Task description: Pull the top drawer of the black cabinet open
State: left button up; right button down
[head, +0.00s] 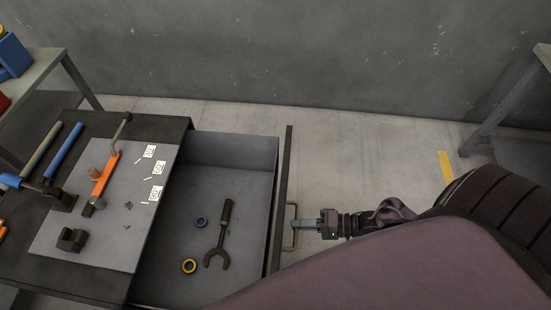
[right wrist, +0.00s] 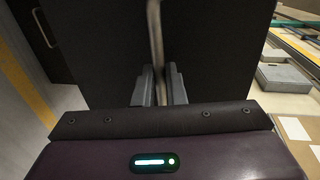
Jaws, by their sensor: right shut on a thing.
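The black cabinet (head: 160,125) stands at the left of the head view with a grey board on its top. Its top drawer (head: 260,152) is pulled well out to the right, so its inside shows. The drawer handle (head: 288,247) is a thin metal bar on the drawer's front; it also shows upright in the right wrist view (right wrist: 156,40). My right gripper (head: 303,224) is shut on the handle, with its two fingers on either side of the bar in the right wrist view (right wrist: 160,84). My left gripper is not in view.
An orange lever tool (head: 104,175) and a dark block (head: 71,240) are on the grey board (head: 125,235). Clear floor (head: 350,155) lies right of the drawer.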

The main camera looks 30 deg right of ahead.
jog(key=f+v, duration=0.1)
jog(key=v, duration=0.5)
jog(key=shift+f, duration=0.15)
jog(key=shift+s+d, duration=0.1)
jog(key=shift+d, duration=0.05)
jog(key=c, duration=1.5)
grip_release()
jog(key=shift+b+v, duration=0.6)
jog(key=shift+v, duration=3.3)
jog(key=shift+f, duration=0.1)
